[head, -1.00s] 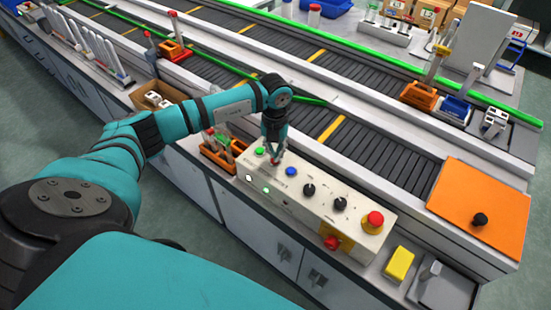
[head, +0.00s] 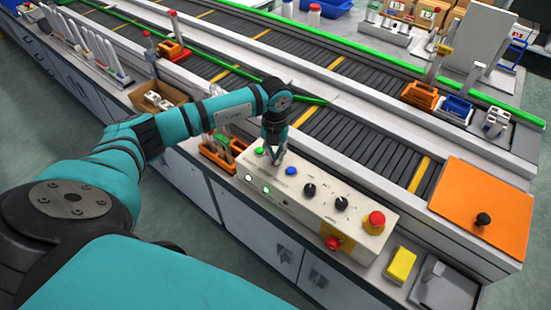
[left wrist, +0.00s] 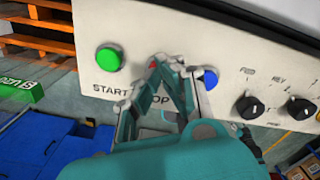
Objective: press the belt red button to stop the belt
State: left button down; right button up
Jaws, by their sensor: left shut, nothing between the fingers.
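The control box (head: 312,216) stands along the near edge of the conveyor belt (head: 345,140). My left gripper (head: 278,163) points down at its top panel, between the green button (head: 260,151) and the blue button (head: 291,171). In the left wrist view the fingers (left wrist: 160,62) are together and empty, over the STOP label. A sliver of the red button (left wrist: 153,65) shows at the fingertips; the rest is hidden behind them. I cannot tell whether they touch it. The green START button (left wrist: 108,59) is left of it. My right gripper is out of view.
A red mushroom knob (head: 375,220) and black dials (head: 341,204) sit to the right on the box. An orange rack (head: 215,157) stands close left of the gripper. A yellow block (head: 400,264) lies beyond the box's right end.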

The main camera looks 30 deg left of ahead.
pick_arm(q)
jog(key=shift+f, duration=0.25)
notch_tip(320, 180, up, 8)
jog(key=p, duration=0.5)
dwell(0.4)
dwell(0.5)
